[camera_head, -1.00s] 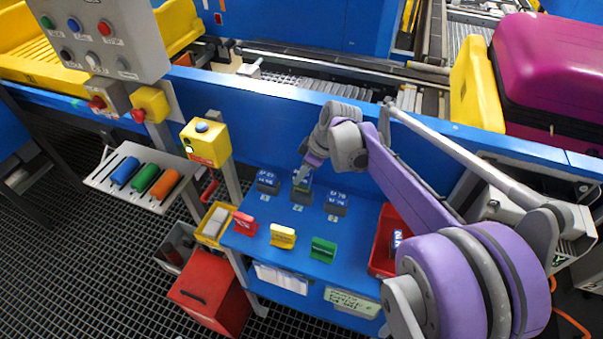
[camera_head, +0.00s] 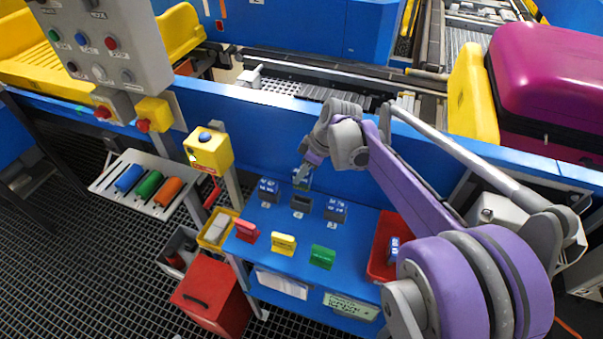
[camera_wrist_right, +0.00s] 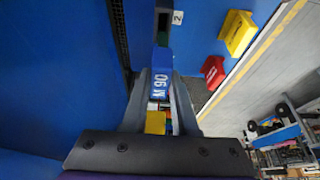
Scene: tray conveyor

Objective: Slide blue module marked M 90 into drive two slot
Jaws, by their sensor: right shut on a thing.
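My right gripper (camera_head: 303,172) is shut on a blue module (camera_head: 302,183), whose white M 90 marking shows in the right wrist view (camera_wrist_right: 160,85). It holds the module above and slightly behind the drive two slot (camera_head: 301,203), a dark holder with an open, empty top. In the right wrist view the slot (camera_wrist_right: 163,22) lies beyond the module's end, beside a label 2 (camera_wrist_right: 177,17). The gripper hides part of the module. My left gripper is not in view.
Blue modules stand in the holders on either side, left (camera_head: 268,189) and right (camera_head: 336,209). Red (camera_head: 246,231), yellow (camera_head: 283,244) and green (camera_head: 322,257) blocks stand in front on the blue bench. A red bin (camera_head: 381,260) is at the right. A blue wall rises behind.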

